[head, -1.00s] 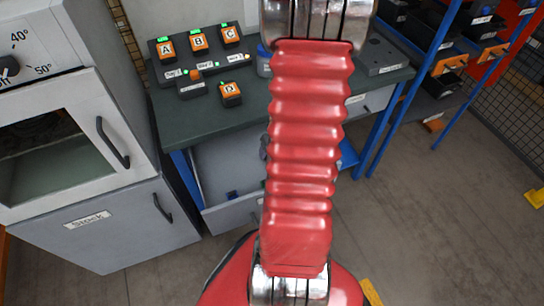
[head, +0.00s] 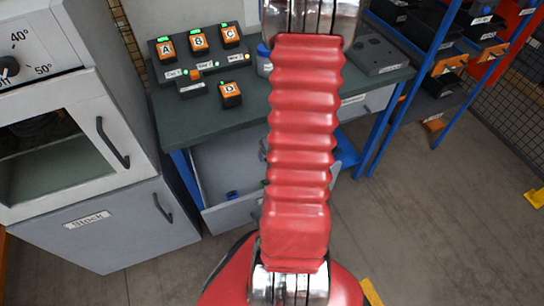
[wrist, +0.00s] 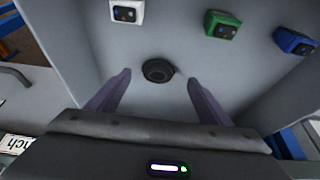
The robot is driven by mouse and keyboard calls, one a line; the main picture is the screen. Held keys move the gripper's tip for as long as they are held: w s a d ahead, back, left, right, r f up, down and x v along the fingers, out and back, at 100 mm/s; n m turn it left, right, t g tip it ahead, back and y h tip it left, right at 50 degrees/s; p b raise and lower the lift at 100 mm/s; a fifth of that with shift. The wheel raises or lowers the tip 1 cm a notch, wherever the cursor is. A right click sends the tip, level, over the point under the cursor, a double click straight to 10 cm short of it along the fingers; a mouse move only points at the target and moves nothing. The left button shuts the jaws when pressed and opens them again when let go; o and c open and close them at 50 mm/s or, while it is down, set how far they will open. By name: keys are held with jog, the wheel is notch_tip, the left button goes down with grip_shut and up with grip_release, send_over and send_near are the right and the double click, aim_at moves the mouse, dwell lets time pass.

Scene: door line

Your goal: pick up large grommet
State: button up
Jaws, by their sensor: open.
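The large grommet (wrist: 158,71) looks like a dark round ring lying on the grey floor of an open drawer in the wrist view. My gripper (wrist: 143,80) is open, its two purple-grey fingers apart, one to the left and one to the right of the grommet as the picture shows it. The fingers do not visibly touch it, and their height above it is hard to tell.
The drawer (head: 235,212) hangs open under the green bench (head: 250,112). In the wrist view a white block (wrist: 127,10), a green block (wrist: 222,25) and a blue block (wrist: 294,41) lie beyond the grommet. A grey cabinet (head: 110,225) stands at left.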

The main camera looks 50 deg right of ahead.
jog(key=shift+x, duration=2.65)
jog(key=shift+d, duration=0.1)
jog(key=shift+c, duration=0.3)
jog(key=c, duration=1)
jog(key=shift+r, duration=0.25)
notch_tip(320, 180, up, 28)
jog(key=shift+f, duration=0.2)
dwell(0.3)
